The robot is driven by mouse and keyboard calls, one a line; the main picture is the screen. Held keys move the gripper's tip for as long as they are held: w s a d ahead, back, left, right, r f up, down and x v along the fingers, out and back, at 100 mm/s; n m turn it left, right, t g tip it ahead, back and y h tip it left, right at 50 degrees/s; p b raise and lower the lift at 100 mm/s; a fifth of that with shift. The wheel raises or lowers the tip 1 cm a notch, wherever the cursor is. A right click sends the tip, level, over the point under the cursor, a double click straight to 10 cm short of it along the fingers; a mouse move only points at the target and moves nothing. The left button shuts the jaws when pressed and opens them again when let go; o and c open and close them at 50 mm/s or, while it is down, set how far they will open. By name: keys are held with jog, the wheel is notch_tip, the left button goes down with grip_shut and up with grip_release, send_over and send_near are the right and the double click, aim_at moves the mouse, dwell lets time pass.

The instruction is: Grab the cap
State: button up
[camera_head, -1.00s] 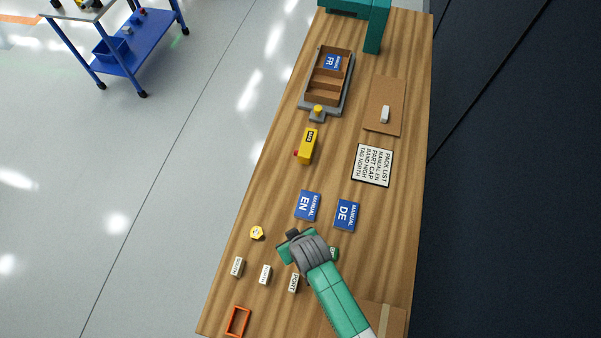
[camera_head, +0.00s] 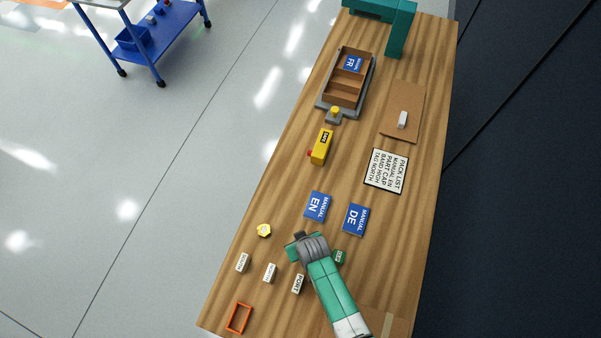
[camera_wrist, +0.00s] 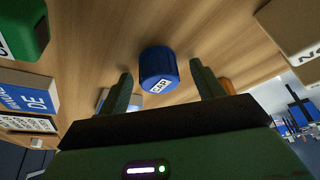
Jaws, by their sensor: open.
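The cap (camera_wrist: 158,68) is a blue cylinder with a white CAP label, standing on the wooden table in the wrist view. In the head view it is hidden under my arm. My gripper (camera_wrist: 161,80) is open, its two green fingers to the left and right of the cap in the picture.
A green block (camera_head: 339,256) is close beside my arm; it also shows in the wrist view (camera_wrist: 25,30). White-labelled blocks (camera_head: 270,272), a yellow piece (camera_head: 264,230) and blue manuals (camera_head: 318,206) lie around. An orange frame (camera_head: 239,318) is near the front edge.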

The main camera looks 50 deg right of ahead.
jog(key=shift+c, duration=0.5)
jog(key=c, duration=1)
jog(key=shift+o, duration=0.2)
jog(key=shift+r, duration=0.15)
notch_tip(320, 180, up, 10)
jog(key=shift+f+p, duration=0.2)
jog(key=shift+p, duration=0.3)
jog(key=shift+r, duration=0.1)
